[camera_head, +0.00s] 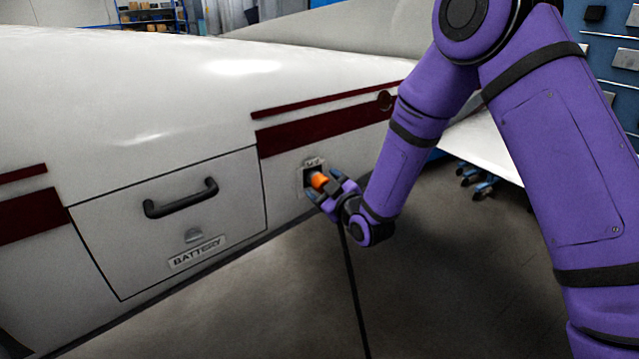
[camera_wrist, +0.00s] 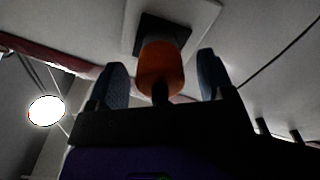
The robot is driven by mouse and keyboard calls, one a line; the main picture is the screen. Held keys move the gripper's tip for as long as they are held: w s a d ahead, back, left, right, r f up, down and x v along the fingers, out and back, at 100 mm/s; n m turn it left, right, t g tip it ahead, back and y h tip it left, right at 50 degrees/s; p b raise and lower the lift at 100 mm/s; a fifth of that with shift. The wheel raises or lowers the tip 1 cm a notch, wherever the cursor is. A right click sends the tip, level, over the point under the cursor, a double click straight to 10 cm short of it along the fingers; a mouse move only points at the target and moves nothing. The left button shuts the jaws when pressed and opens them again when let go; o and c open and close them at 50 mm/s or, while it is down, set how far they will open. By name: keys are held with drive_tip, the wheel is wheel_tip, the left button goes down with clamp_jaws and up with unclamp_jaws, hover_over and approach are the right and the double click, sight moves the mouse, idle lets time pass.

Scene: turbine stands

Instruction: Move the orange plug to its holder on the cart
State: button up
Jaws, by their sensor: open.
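The orange plug (camera_head: 320,180) sits at a dark socket (camera_head: 311,165) in the white aircraft's side, and a black cable (camera_head: 352,290) hangs down below my gripper. My gripper (camera_head: 327,187) is at the plug. In the wrist view the plug (camera_wrist: 161,70) stands between my two blue-grey fingers (camera_wrist: 162,84), with a visible gap on each side. The fingers are open around it and not touching it. The socket (camera_wrist: 160,34) shows behind the plug. The cart and the plug's holder are not recognisable in either view.
A battery hatch (camera_head: 170,230) with a black handle (camera_head: 181,198) is left of the socket. Blue cabinets or panels (camera_head: 612,60) stand at the far right, and shelves (camera_head: 150,17) are at the back. The grey floor (camera_head: 440,290) below the aircraft looks clear apart from the cable.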

drive_tip(key=c, duration=1.3)
drive_tip(key=shift+c, duration=0.2)
drive_tip(key=shift+s+d, duration=0.4)
drive_tip(key=shift+s, duration=0.2)
drive_tip(key=shift+v, duration=1.35)
